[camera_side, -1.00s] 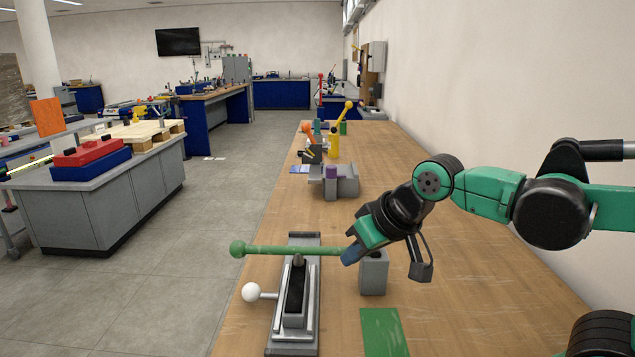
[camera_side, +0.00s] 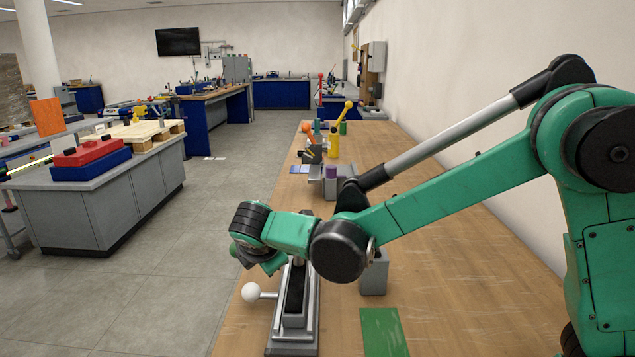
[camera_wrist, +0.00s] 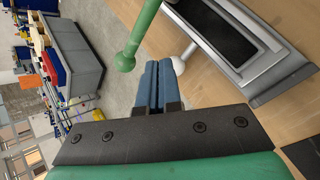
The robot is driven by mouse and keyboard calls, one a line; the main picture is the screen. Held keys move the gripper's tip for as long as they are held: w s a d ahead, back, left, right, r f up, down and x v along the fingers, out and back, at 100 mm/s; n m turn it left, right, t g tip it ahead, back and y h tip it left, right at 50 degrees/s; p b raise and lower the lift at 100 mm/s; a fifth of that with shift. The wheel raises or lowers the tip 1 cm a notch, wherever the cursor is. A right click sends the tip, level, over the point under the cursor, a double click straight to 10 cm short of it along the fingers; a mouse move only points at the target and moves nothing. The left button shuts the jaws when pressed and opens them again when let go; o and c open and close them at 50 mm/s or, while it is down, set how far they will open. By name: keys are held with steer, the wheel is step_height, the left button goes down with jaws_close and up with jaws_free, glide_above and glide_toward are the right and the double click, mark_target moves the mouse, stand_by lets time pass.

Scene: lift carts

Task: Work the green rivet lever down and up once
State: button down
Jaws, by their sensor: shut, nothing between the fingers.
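The green rivet lever (camera_wrist: 143,28) ends in a round green knob (camera_wrist: 125,62) in the wrist view. In the side view my arm covers nearly all of it, so its tilt cannot be told there. My gripper (camera_wrist: 156,72) is shut and empty, its blue fingers together. In the wrist view the fingertips appear just right of the green knob; whether they touch it I cannot tell. The riveting tool's grey base (camera_side: 292,337) with its black centre sits on the bench, and shows in the wrist view (camera_wrist: 222,62) too. In the side view my gripper's fingers are hidden.
A white ball knob (camera_side: 251,291) sticks out left of the base, close to my fingertips in the wrist view (camera_wrist: 178,65). A grey block (camera_side: 374,278) and a green plate (camera_side: 383,331) lie right of it. Other levered tools stand farther along the bench (camera_side: 440,250).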

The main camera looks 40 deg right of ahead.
mark_target(236, 296)
steer(key=w+a+f+n+h, duration=0.1)
steer(key=a+f+n, duration=0.1)
steer(key=n, duration=0.1)
steer(key=w+a+f+n+t+h, duration=0.1)
steer(key=a+f+n, duration=0.1)
steer(key=a, duration=0.1)
steer(key=w+a+f+n+t+h, duration=0.1)
steer(key=a+f+n, duration=0.1)
steer(key=f+n, duration=0.1)
steer(key=shift+w+a+n, duration=0.2)
steer(key=shift+w+n, duration=0.05)
steer(key=shift+n, duration=0.05)
steer(key=x, duration=1)
steer(key=shift+w+r, duration=0.15)
steer(key=shift+r, duration=0.1)
step_height(236, 296, up, 2)
steer(key=shift+d+r, duration=0.1)
steer(key=shift+d, duration=0.1)
steer(key=shift+d+r, duration=0.15)
steer(key=shift+r, duration=0.65)
steer(key=shift+r+t, duration=0.1)
steer(key=shift+t, duration=0.2)
